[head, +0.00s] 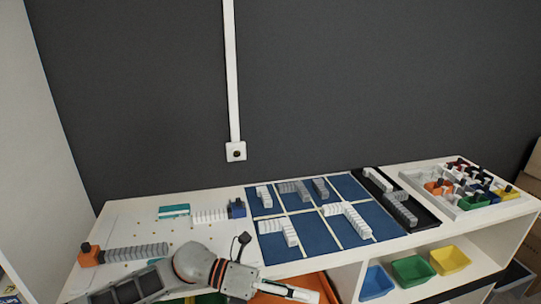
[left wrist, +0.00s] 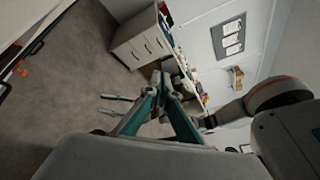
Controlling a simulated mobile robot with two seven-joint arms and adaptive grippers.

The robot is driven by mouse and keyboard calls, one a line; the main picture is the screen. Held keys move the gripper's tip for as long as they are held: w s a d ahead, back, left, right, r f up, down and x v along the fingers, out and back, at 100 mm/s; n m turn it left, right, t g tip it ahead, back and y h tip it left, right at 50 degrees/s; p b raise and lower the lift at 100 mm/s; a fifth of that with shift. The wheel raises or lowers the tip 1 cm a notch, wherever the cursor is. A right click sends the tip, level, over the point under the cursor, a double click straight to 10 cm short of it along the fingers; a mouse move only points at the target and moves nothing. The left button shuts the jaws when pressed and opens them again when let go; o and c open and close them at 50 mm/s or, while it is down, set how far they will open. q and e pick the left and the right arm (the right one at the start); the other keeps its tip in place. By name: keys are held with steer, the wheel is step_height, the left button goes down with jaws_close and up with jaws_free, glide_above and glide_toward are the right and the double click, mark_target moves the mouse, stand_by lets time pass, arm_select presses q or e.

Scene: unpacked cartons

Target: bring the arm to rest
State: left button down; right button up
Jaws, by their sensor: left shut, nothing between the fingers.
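My left arm comes in from the lower left of the head view, in front of the workbench. My left gripper (head: 312,295) is at the bottom edge of that view, in front of the shelf and pointing right. In the left wrist view its two teal-sided fingers (left wrist: 164,78) come together at the tips, shut with nothing between them. They point out over open floor. I do not see my right gripper.
The white bench (head: 170,194) holds a blue tray (head: 308,237), a black tray (head: 424,217) and a white parts tray (head: 457,211). Blue (head: 376,283), green (head: 412,270) and yellow (head: 449,260) bins sit below. The wrist view shows bare floor (left wrist: 80,70) and a drawer cabinet (left wrist: 140,43).

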arm_select(q)
steer(key=w+r+n+t+h, duration=0.3)
steer(key=n+t+h, duration=0.1)
steer(key=n+t, duration=0.75)
steer(key=w+a+f+n+t+y, duration=0.3)
steer(key=a+f+n+t+y, duration=0.55)
steer(key=n, duration=0.95)
steer(key=s+a+f+n+g+y, duration=0.3)
steer(key=s+a+f+n, duration=0.3)
steer(key=s+a+f, duration=0.2)
steer(key=s+a+f+n+g+y, duration=0.3)
steer(key=s+a+f+n+y, duration=0.3)
steer(key=a+f, duration=0.6)
step_height(320, 180, down, 4)
steer(key=shift+s+r, duration=0.2)
steer(key=shift+s, duration=0.8)
